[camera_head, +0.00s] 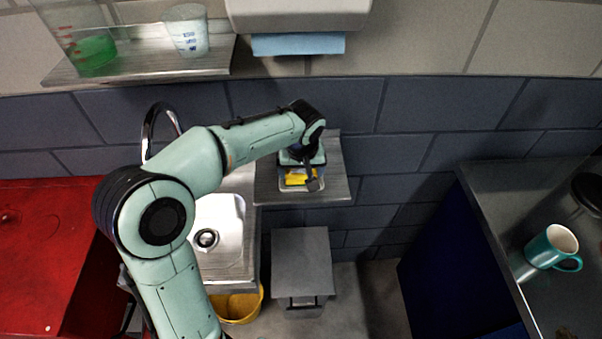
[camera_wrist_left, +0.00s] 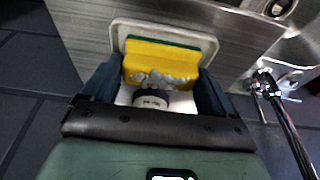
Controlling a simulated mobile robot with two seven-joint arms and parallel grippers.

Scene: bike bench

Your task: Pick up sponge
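The sponge (camera_head: 297,178) is yellow with a green layer. It lies in a small pale dish (camera_head: 288,189) on a metal wall shelf. In the left wrist view the sponge (camera_wrist_left: 158,62) shows pale grey patches on its near side, and the dish's rim (camera_wrist_left: 135,25) shows behind it. My left gripper (camera_head: 302,178) reaches down over the dish. In the wrist view its two dark fingers (camera_wrist_left: 160,78) stand apart, one on either side of the sponge's near part. I cannot tell whether they touch it. My right gripper is out of view.
The metal shelf (camera_head: 338,190) sits beside a sink (camera_head: 222,228) with a curved tap (camera_head: 150,125). An upper shelf (camera_head: 140,65) holds a beaker and a cup. A teal mug (camera_head: 545,247) stands on the right bench. A grey bin (camera_head: 302,255) is below.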

